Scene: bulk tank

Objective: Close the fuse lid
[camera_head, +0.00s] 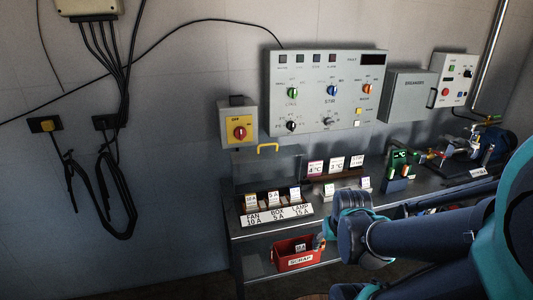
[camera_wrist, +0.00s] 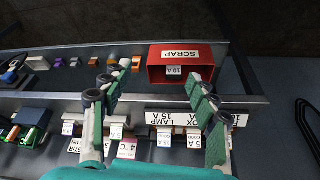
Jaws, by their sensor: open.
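The fuse box (camera_head: 277,219) sits at the left end of the bench, with a front label reading FAN 10 A, BOX 5 A, LAMP 15 A. Several labelled fuses (camera_head: 273,198) stand in it. Its see-through lid with a yellow handle (camera_head: 268,147) stands raised behind the fuses, so the box is open. The label strip (camera_wrist: 190,119) also shows in the wrist view, upside down; the lid handle is not visible there. My gripper (camera_wrist: 158,78) is open and empty, its fingers spread over the bench front. In the head view it is partly hidden near the scrap bin, apart from the lid.
A red scrap bin (camera_head: 296,256) holding a 10 A fuse is below the fuse box.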

